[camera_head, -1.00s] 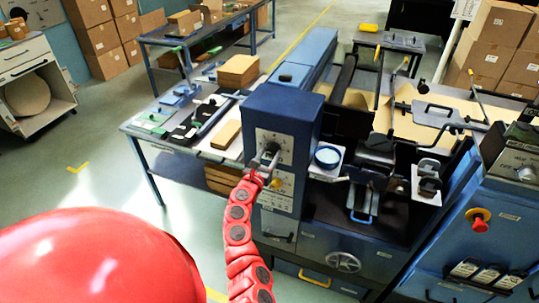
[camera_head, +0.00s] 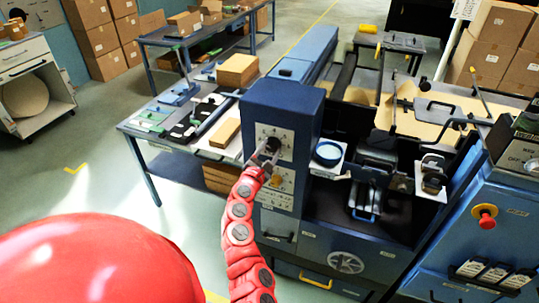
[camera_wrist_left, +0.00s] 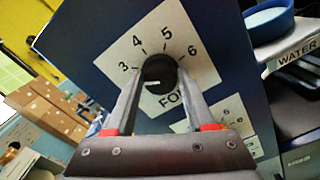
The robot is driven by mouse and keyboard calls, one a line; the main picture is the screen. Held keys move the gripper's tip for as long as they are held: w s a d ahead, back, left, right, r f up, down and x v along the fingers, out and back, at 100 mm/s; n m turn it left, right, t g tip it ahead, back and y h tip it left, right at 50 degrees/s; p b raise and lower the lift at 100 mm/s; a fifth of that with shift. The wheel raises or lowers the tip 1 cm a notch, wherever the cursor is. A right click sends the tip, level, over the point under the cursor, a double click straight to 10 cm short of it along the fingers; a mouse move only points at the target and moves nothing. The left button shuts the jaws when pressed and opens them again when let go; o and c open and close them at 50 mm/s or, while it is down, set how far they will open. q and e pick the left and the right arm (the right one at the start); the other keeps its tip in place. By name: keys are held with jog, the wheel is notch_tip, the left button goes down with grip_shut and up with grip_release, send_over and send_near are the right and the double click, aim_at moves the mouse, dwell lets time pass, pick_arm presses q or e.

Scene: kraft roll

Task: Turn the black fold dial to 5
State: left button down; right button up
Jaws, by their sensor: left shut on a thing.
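The black fold dial (camera_wrist_left: 160,70) sits on a white number plate (camera_wrist_left: 106,62) on the blue machine housing. In the left wrist view, 3, 4, 5 and 6 show around it, and a short white mark on the dial lies at its lower left, below the 3. My left gripper (camera_wrist_left: 160,78) has one finger on each side of the dial and is shut on it. In the head view, the dial (camera_head: 272,144) is partly hidden by my left gripper (camera_head: 265,160). My right gripper is not in view.
A lower panel with a yellow knob (camera_head: 275,180) is just below the dial. A blue round dish (camera_head: 328,154) on a white holder labelled WATER stands right of the housing. A red emergency button (camera_head: 485,217) is at the far right.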

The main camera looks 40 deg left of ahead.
pick_arm(q)
jog(key=m+b, duration=0.2)
jog(key=m, duration=0.1)
jog(key=shift+f, duration=0.2)
jog(key=m+b, duration=0.4)
jog(key=shift+d+f, duration=0.1)
jog(key=shift+f, duration=0.05)
jog(key=m+b, duration=1.1)
jog(key=b, duration=0.1)
jog(key=shift+f+m, duration=0.2)
jog(key=shift+m, duration=0.2)
jog(key=shift+r+m+b, duration=0.1)
jog(key=shift+m+b, duration=0.9)
jog(key=shift+b, duration=0.15)
jog(key=shift+c, duration=1.3)
grip_release()
